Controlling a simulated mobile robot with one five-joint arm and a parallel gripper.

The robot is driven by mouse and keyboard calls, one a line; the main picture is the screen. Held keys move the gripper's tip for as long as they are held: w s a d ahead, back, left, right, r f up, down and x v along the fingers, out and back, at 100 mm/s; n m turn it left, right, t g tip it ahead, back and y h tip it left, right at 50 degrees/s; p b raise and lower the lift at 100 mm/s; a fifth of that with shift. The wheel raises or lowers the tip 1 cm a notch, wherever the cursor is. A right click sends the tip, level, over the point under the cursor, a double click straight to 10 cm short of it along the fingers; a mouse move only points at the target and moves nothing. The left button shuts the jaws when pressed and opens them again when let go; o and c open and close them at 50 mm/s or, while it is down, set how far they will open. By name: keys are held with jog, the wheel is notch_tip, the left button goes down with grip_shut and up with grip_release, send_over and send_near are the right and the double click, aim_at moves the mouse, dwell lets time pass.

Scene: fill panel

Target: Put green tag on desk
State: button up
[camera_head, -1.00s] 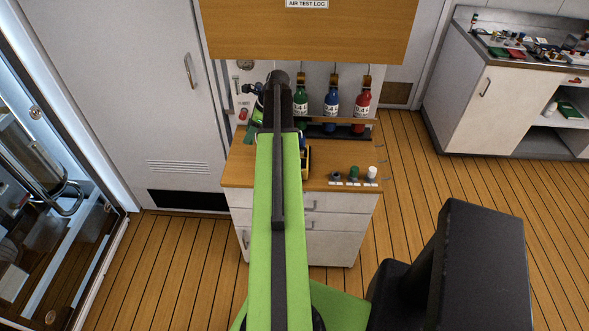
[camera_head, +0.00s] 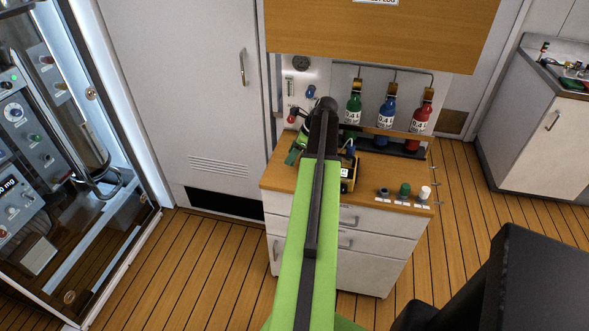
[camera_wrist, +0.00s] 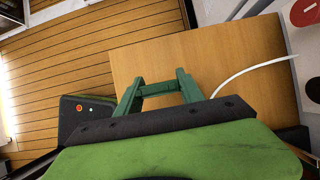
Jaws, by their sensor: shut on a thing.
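The desk (camera_head: 385,172) is a white drawer cabinet with a wooden top, below the bottles. Its wooden top fills the middle of the wrist view (camera_wrist: 235,55). My gripper (camera_wrist: 158,92) has two dark green fingers over that top. It is shut on a short green bar, seemingly the green tag (camera_wrist: 158,89), that spans between the fingertips. Whether the bar touches the wood cannot be told. In the head view my arm hides most of the gripper; a green end (camera_head: 291,157) shows at the desk's left side.
Green (camera_head: 353,108), blue (camera_head: 387,113) and red (camera_head: 421,116) bottles stand behind the desk. A yellow device (camera_head: 348,173) is right of my arm. A pale curved tube (camera_wrist: 255,70) crosses the top's right part.

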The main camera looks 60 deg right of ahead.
notch_tip(320, 180, down, 4)
jog(key=b, duration=0.3)
jog(key=shift+b, duration=0.4)
jog(key=shift+r, duration=0.25)
jog(key=shift+f, duration=0.15)
jog(key=o, duration=1.3)
